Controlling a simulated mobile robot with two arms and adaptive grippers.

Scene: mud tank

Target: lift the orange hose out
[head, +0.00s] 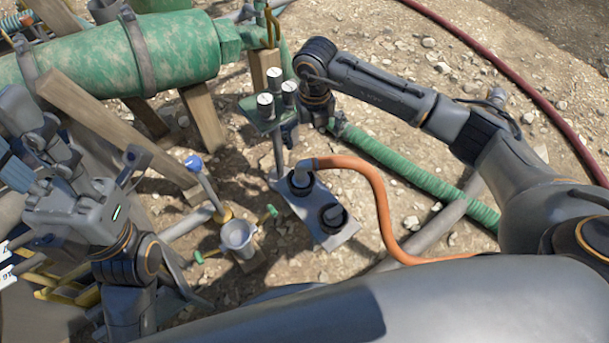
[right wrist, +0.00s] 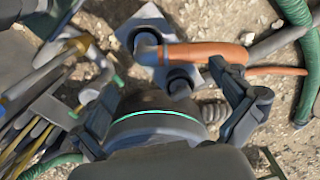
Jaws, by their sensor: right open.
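The orange hose (head: 378,190) has a grey end fitting (head: 302,172) seated upright in a black socket on a pale metal plate (head: 335,238). The hose arches right and runs down behind my body. In the right wrist view the hose (right wrist: 208,53) runs right from its grey end, beyond my fingers. My right gripper (right wrist: 167,78) is open and empty, its two fingers spread, with the plate below. In the head view my right gripper (head: 313,112) is near the gauges, above and behind the hose end, partly hidden. My left gripper (head: 35,140) is at the left, its finger opening unclear.
A second black socket (head: 333,214) is on the plate. A post with several gauges (head: 268,105) stands just behind. A green ribbed hose (head: 420,175) crosses right over gravel.

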